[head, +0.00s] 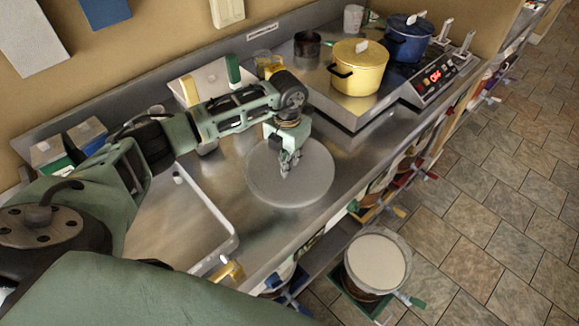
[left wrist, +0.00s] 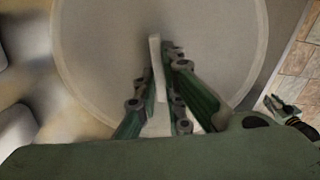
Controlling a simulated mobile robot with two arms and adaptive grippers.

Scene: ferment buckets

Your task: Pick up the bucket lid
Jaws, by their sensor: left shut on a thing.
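The bucket lid (head: 315,190) is a round grey disc on the steel counter in the head view. In the left wrist view the lid (left wrist: 215,50) fills the upper middle, with a pale upright handle (left wrist: 155,60) at its centre. My left gripper (head: 287,170) points down at the lid's middle and is shut on that handle; its fingers (left wrist: 165,85) lie on both sides. I cannot tell whether the lid is clear of the counter. What looks like my right gripper (left wrist: 283,105) shows small at the right of the wrist view; its jaw state is unclear.
A bucket with a pale round top (head: 378,262) stands low in front of the counter. A sink basin (head: 180,215) lies left of the lid. A yellow pot (head: 358,68) and blue pot (head: 408,40) stand on the stove behind, right. Tiled floor (head: 480,200) is clear.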

